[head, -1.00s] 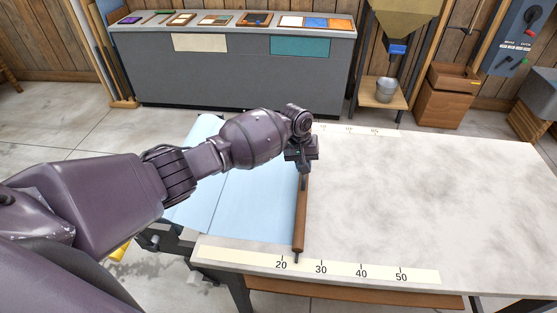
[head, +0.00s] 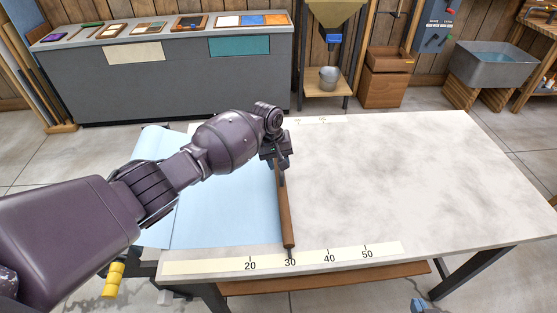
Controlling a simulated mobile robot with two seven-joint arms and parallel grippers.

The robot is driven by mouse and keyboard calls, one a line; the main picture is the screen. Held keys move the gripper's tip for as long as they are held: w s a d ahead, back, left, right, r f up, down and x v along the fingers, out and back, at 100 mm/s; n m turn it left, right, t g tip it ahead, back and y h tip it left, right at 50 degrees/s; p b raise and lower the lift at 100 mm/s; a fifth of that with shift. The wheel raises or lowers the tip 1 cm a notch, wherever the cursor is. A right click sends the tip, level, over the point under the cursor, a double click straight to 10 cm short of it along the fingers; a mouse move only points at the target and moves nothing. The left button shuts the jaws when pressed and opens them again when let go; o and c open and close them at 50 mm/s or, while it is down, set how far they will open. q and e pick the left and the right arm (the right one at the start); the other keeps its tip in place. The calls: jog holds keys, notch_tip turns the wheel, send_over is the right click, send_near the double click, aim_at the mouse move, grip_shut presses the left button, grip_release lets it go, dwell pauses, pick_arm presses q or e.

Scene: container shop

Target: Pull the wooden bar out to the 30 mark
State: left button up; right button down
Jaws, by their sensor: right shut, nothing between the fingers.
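The wooden bar (head: 286,220) lies across the table along the right edge of a light blue sheet (head: 225,205). The dark tip at its near end points at the 30 mark (head: 290,261) on the cream scale strip (head: 205,266). My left gripper (head: 281,172) is over the far part of the bar, pointing down at it. Its wrist and the bar hide the fingertips, so I cannot tell its grip. My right gripper (head: 418,305) shows only a little at the bottom edge, in front of the table, shut and empty.
The pale table top (head: 400,180) is clear to the right of the bar. A second scale strip (head: 320,120) runs along the far edge. A grey counter with trays (head: 170,80), a hopper stand with a bucket (head: 328,78) and a sink (head: 492,65) stand behind.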

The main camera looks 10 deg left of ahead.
pick_arm(q)
jog(key=shift+r, duration=0.15)
notch_tip(320, 180, up, 10)
jog(key=a+p, duration=0.1)
jog(key=a, duration=0.1)
jog(key=shift+s+r, duration=0.15)
jog(key=shift+s, duration=0.05)
dwell(0.4)
jog(key=shift+s, duration=0.1)
